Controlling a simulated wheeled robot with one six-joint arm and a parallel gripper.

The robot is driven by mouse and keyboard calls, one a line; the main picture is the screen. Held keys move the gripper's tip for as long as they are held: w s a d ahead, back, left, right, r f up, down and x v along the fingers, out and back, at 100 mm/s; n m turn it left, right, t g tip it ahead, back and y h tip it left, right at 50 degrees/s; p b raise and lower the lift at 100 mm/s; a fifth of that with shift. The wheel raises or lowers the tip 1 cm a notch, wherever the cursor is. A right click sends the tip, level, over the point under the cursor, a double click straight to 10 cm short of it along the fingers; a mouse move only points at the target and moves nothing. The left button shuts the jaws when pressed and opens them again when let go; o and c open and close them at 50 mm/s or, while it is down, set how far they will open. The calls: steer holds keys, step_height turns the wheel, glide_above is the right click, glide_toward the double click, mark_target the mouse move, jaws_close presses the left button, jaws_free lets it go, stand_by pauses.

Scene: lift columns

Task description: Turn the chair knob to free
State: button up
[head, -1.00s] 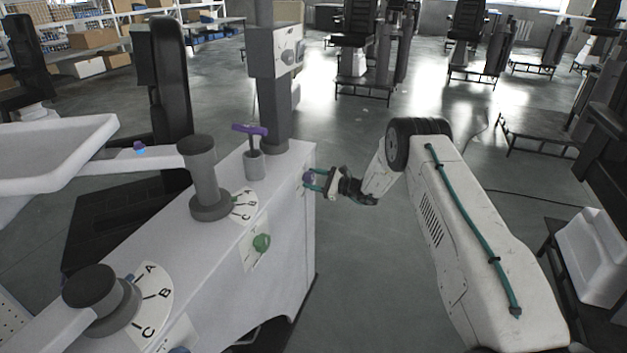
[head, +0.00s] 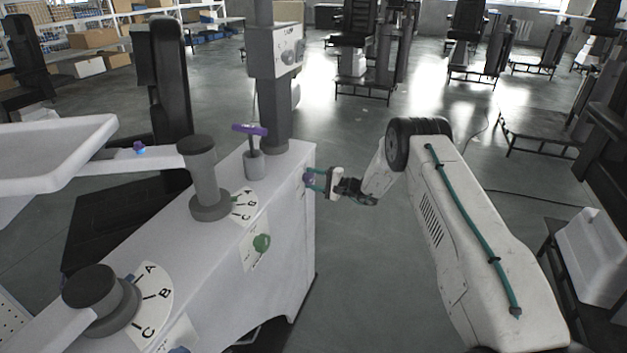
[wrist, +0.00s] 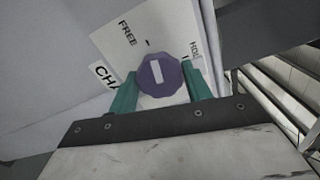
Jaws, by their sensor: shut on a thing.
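The purple chair knob (wrist: 160,74) has a white bar on its face, pointing up and slightly left in the wrist view. A white plate (wrist: 150,35) behind it reads FREE at upper left and HOLD, partly cut off, at right. The bar lies between these two words. My gripper (wrist: 159,77) has its teal fingers closed on either side of the knob. In the head view my gripper (head: 318,180) reaches the knob (head: 308,178) on the right end face of the grey-white console (head: 285,215). The lower part of the plate is hidden by the knob and gripper.
A column with a control box (head: 275,50) rises behind. The floor right of the console is open.

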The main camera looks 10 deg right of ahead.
steer(key=shift+f+n, duration=0.1)
steer(key=shift+n, duration=0.9)
steer(key=shift+s, duration=0.1)
steer(key=o, duration=1)
steer(key=shift+c, duration=0.2)
steer(key=v, duration=0.8)
